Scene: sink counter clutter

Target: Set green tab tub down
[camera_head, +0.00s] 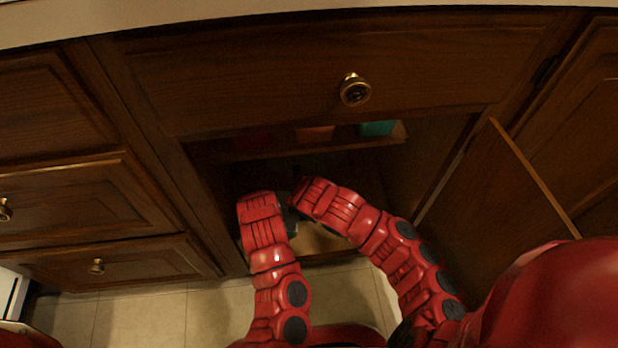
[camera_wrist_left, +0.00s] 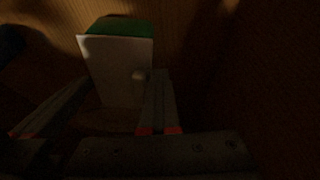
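In the left wrist view, a pale tub (camera_wrist_left: 112,70) with a green top (camera_wrist_left: 122,27) stands between the two fingers of my left gripper (camera_wrist_left: 120,78). The fingers lie along its left and right edges, with no clear gap. A small pale knob or tab shows near the tub's right edge. The picture is dark, and contact under the tub is unclear. In the head view both my arms reach into the open lower cabinet, and their gripper ends are hidden in its shadow. The tub cannot be made out there.
A shelf (camera_head: 270,152) inside the cabinet carries a teal item (camera_head: 378,128), an orange item (camera_head: 315,134) and a dark red one. A door (camera_head: 490,190) stands open at right. A closed drawer with a knob (camera_head: 355,89) is above. Part of the pale cabinet floor (camera_head: 318,240) is bare.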

